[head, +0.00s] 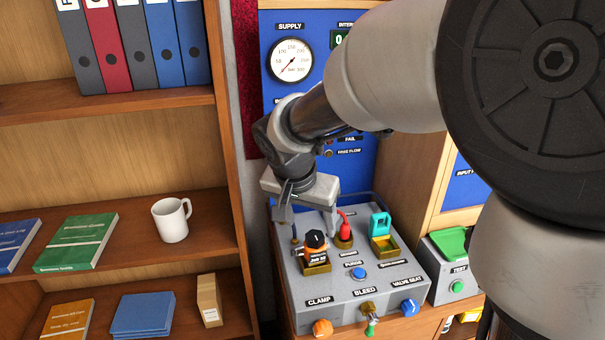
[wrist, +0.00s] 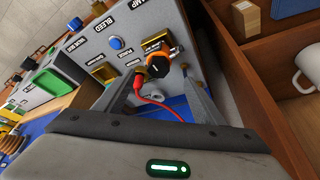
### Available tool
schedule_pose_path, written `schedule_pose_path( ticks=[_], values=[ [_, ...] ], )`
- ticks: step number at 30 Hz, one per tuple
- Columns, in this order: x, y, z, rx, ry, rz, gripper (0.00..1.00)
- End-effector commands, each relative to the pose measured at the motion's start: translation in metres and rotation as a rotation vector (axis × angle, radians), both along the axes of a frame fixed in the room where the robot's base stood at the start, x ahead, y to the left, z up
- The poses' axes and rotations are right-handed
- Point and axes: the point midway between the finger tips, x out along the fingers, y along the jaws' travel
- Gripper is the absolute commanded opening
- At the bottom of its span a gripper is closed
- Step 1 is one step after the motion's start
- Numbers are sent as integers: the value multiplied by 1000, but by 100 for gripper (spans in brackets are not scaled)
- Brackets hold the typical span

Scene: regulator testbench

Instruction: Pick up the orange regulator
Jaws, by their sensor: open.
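The orange regulator (head: 316,243), with a black cap and an orange body, sits in a brass holder (head: 317,268) on the grey bench panel, left of the red hose fitting. In the wrist view the regulator (wrist: 157,73) shows its black front with an orange rim, near the fingertips. My gripper (head: 311,231) points down over it in the head view, its fingers apart on either side. In the wrist view my gripper (wrist: 163,80) is open and nothing is clamped. Whether a finger touches the regulator I cannot tell.
A red hose fitting (head: 344,226) stands close on the right, and its red hose (wrist: 152,97) runs near the fingers. A teal part (head: 380,223) sits farther right. Blue (head: 358,273), orange (head: 322,327) and blue (head: 409,306) controls line the panel. A wooden shelf (head: 232,212) borders the left.

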Motion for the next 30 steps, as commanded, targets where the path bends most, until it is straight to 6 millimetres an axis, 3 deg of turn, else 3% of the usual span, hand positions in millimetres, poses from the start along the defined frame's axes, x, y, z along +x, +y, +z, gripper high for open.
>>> schedule_pose_path(
  ticks=[3, 10, 18, 27, 30],
  values=[
    [6, -3, -16, -1, 2, -2, 63],
    [10, -6, -31, -1, 2, -2, 63],
    [20, -14, -67, -1, 3, 0, 63],
    [22, -15, -72, 1, -1, -1, 63],
    [22, -15, -72, 1, -1, -1, 50]
  ],
)
